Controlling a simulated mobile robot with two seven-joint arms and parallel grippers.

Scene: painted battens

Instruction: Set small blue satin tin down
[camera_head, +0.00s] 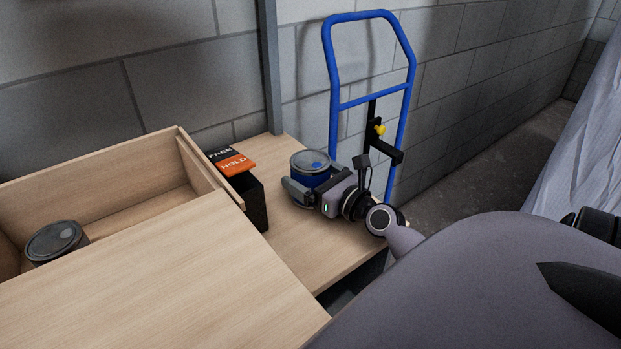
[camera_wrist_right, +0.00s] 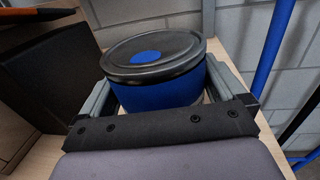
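The small blue tin (camera_head: 309,177) has a dark rim and a grey lid with a blue spot. It is upright at the far right part of the wooden bench, near the wall. My right gripper (camera_head: 312,190) has its fingers on either side of it. In the right wrist view the blue tin (camera_wrist_right: 160,88) sits between the two fingers, which appear to press its sides. The tin's underside is hidden, so I cannot tell whether it touches the bench. My left gripper is not in view.
A black box with an orange HOLD card (camera_head: 236,164) stands left of the tin. A wooden tray (camera_head: 95,185) holds a dark grey tin (camera_head: 56,241). A blue hand truck (camera_head: 334,95) stands behind the bench (camera_head: 290,240). Bare bench lies in front of the black box.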

